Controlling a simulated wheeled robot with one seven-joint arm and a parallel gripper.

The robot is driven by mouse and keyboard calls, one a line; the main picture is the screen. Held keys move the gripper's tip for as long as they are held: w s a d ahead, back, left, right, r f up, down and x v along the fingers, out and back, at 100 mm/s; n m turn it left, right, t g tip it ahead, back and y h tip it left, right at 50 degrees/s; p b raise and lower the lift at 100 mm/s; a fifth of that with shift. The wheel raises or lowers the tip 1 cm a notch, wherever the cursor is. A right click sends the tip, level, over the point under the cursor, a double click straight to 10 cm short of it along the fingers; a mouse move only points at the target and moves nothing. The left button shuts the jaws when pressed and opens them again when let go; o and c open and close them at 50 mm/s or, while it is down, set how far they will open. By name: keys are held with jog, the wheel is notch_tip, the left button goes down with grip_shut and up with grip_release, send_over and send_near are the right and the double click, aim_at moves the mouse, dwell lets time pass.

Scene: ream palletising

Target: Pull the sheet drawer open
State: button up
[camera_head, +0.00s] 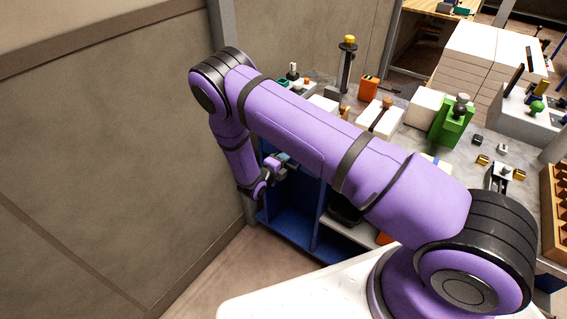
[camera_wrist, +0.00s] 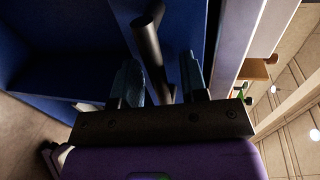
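The blue cabinet (camera_head: 288,208) stands under the workbench in the head view; its blue panels also fill the upper left of the wrist view (camera_wrist: 65,45). A dark round bar handle (camera_wrist: 149,42) stands out from a blue front in the wrist view. My gripper (camera_wrist: 160,75) has its two fingers apart, one on each side of the handle, with visible gaps on both sides. In the head view my gripper (camera_head: 284,163) is at the cabinet's upper left, small and partly hidden by my arm. The sheet drawer's edges cannot be made out.
The workbench top (camera_head: 405,110) above the cabinet carries a green fixture (camera_head: 452,122), an orange block (camera_head: 369,88) and several small parts. A bare wall (camera_head: 90,150) rises close to my arm's left. The floor (camera_head: 225,262) before the cabinet is clear.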

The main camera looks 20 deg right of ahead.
grip_shut()
jog(key=f+v, duration=0.3)
jog(key=v, duration=1.3)
jog(key=shift+s+a+f, duration=0.2)
jog(key=shift+s+a, duration=0.15)
jog(key=shift+a, duration=0.15)
grip_release()
jog(key=shift+a, duration=0.1)
jog(key=v, duration=1)
jog(key=shift+s+a, duration=0.15)
jog(key=shift+a, duration=0.05)
jog(key=shift+r, duration=0.1)
